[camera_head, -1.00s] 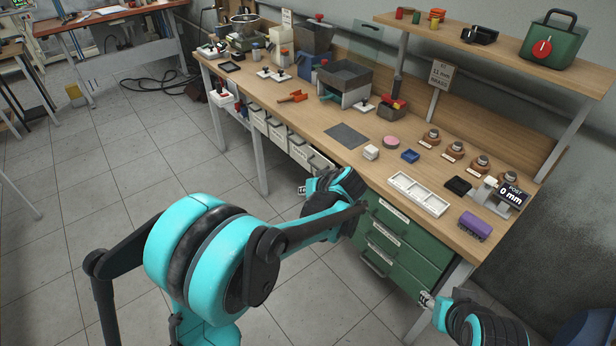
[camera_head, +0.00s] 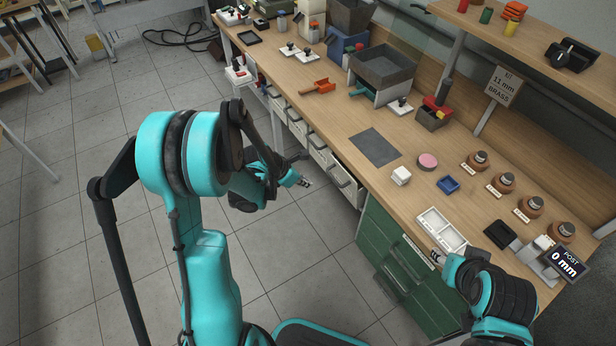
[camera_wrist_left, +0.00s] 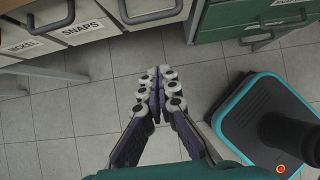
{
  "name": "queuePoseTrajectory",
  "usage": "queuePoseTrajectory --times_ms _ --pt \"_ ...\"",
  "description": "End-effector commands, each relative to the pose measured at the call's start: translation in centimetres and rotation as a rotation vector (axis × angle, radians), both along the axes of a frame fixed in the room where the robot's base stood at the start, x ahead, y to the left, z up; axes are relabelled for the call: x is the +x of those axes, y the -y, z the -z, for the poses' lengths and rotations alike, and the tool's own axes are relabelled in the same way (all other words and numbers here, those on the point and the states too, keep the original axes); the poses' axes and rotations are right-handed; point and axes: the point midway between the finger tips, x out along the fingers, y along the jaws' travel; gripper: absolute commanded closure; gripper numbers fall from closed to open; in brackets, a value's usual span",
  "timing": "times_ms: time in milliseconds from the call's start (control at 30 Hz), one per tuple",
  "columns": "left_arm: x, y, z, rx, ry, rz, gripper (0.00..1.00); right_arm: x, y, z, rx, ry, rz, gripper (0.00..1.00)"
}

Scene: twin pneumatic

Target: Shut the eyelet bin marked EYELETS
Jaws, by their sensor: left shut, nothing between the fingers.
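A row of white bins sits under the bench's front edge. The rightmost bin (camera_head: 344,183), beside the green drawers, appears pulled out, with its inside showing. No label reading EYELETS is legible. In the left wrist view, one bin is marked SNAPS (camera_wrist_left: 82,32); the bin to its right (camera_wrist_left: 150,8) has its label out of view. My left gripper (camera_head: 305,182) is shut and empty, in front of and apart from the bins; its closed fingers show in the left wrist view (camera_wrist_left: 160,76). My right gripper (camera_head: 437,257) is near the white tray; its finger opening is unclear.
The green drawer cabinet (camera_head: 385,262) stands right of the bins. The bench top (camera_head: 330,122) holds a grey mat (camera_head: 374,147), a white tray (camera_head: 431,222) and several small parts. A bench leg (camera_head: 274,130) stands left among the bins. Floor before the bins is clear.

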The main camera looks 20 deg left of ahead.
Motion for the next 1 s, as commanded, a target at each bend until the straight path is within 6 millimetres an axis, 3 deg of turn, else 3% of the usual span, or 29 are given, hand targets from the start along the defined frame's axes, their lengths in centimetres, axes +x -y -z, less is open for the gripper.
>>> queuePoseTrajectory --times_ms 100,333,600,1000 --pt "1.2 1.0 2.6 0.001 0.001 0.004 1.0 0.0 0.0 1.4 0.0 0.0 0.0 0.6" --pt "3.4 2.6 6.6 0.002 0.0 0.004 1.0 0.0 0.0 3.2 0.0 0.0 0.0 0.6" --pt "5.8 4.5 4.7 0.003 0.001 0.004 1.0 0.0 0.0 3.6 0.0 0.0 0.0 0.6" --pt "6.2 4.7 4.5 0.003 0.001 0.003 1.0 0.0 0.0 3.6 0.0 0.0 0.0 0.6"
